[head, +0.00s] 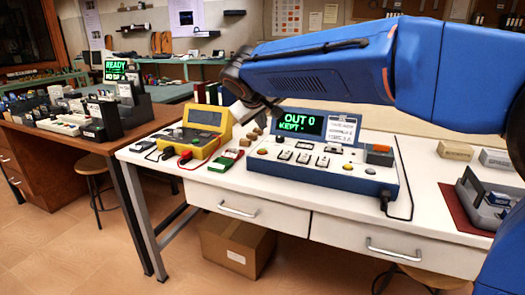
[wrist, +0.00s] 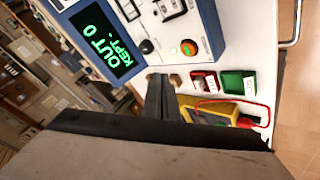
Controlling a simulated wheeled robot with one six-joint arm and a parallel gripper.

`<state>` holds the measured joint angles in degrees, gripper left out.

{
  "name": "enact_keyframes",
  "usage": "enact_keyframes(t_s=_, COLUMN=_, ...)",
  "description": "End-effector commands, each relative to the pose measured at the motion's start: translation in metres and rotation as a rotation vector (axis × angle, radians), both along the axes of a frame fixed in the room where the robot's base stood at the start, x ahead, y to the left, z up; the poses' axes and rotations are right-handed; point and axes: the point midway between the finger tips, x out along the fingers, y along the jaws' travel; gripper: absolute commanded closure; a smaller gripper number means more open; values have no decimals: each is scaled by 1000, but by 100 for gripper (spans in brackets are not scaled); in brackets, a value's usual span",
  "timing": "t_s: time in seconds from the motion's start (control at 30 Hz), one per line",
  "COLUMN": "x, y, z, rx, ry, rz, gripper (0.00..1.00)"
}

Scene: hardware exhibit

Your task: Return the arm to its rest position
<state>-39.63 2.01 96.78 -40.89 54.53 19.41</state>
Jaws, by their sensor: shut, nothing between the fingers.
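My blue arm (head: 330,72) reaches in from the right across the head view, raised above the white bench. My gripper (head: 243,112) hangs at its left end, between the yellow meter and the blue-framed console. In the wrist view my gripper (wrist: 160,80) shows its dark fingers together, with nothing held. Part of the bench behind the arm is hidden.
Below stand the blue-framed console (head: 325,162) with a screen reading "OUT 0 KEPT", a yellow meter (head: 203,130) with leads, and small red and green trays (head: 227,160). A grey device on a red mat (head: 460,205) lies right. The floor at left front is clear.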

Motion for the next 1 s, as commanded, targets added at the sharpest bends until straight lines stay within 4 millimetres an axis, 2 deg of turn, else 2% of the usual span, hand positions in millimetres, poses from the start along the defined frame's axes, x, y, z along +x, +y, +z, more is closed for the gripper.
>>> enact_keyframes(t_s=0.23, x=-1, y=-2, z=0, rx=1, ry=1, rz=-2, gripper=100)
enact_keyframes(t_s=0.37, x=-9, y=-24, z=-1, rx=11, ry=15, rz=-21, gripper=100)
enact_keyframes(t_s=0.47, x=-23, y=-60, z=-5, rx=28, ry=42, rz=-55, gripper=100)
enact_keyframes(t_s=0.6, x=-57, y=-121, z=-17, rx=64, ry=93, rz=-115, gripper=100)
enact_keyframes(t_s=0.67, x=-72, y=-144, z=-23, rx=81, ry=114, rz=-141, gripper=100)
enact_keyframes(t_s=0.8, x=-113, y=-194, z=-40, rx=124, ry=159, rz=-198, gripper=100)
enact_keyframes(t_s=1.0, x=-177, y=-251, z=-69, rx=193, ry=216, rz=-276, gripper=100)
